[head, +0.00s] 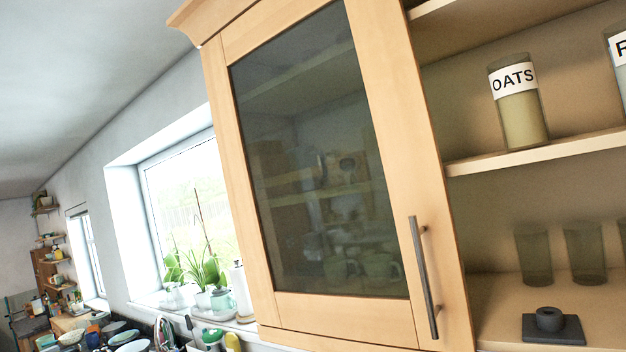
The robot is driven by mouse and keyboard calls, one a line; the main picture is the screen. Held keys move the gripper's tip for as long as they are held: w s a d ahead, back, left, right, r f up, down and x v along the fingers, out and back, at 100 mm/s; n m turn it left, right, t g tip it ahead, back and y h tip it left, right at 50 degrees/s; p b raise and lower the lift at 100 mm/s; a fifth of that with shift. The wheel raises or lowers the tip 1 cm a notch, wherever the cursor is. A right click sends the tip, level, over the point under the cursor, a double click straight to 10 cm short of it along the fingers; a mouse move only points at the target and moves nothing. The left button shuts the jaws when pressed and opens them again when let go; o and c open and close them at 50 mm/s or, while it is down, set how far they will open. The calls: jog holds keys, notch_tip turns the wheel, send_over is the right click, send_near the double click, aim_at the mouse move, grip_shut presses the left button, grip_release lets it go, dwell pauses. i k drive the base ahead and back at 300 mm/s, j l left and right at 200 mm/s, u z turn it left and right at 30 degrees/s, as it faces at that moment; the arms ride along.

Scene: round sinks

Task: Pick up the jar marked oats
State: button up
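The jar marked oats (522,118) stands on the upper shelf (540,150) of the open cabinet section at the upper right. It is clear with a white OATS label and pale tan contents in its lower part. It looks tilted because the whole view is tilted. My gripper is not in view, so I cannot see whether it is open or shut.
A second labelled jar (619,62), cut off by the right edge, shows the letter R. A glass-paned cabinet door (305,165) with a dark handle (424,280) is left of the shelves. Dark glasses (534,254) and a dark square-based object (553,328) stand below.

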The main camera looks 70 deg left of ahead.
aim_at(515, 89)
jog(key=k+l+u, duration=0.45)
jog(key=u, duration=0.25)
jog(key=k+l+u, duration=0.1)
jog(key=k+u, duration=0.25)
jog(key=i+l, duration=0.15)
jog(key=l, duration=0.15)
jog(key=i+l, duration=0.35)
jog(key=l, duration=0.25)
